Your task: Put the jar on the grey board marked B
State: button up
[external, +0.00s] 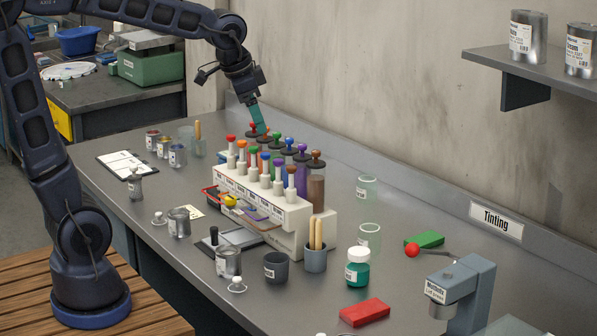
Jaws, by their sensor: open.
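A squat jar with teal contents, a white cap and a white label (357,270) stands upright on the bench, right of the cup of wooden sticks. My gripper (259,124) points down behind the left end of the rack, far from the teal jar. Its fingers are open, and I see nothing held.
The white dispenser rack (262,208) with coloured knobs fills the bench middle.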

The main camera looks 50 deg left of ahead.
jog(key=s+a+f+n, duration=0.1)
jog(key=s+a, duration=0.3)
jog(key=s, duration=0.4)
jog(key=s+a+f+n, duration=0.1)
jog(key=s+a+n, duration=0.3)
jog(key=s, duration=0.5)
jog(key=shift+a+t, duration=0.3)
jog(key=shift+a, duration=0.25)
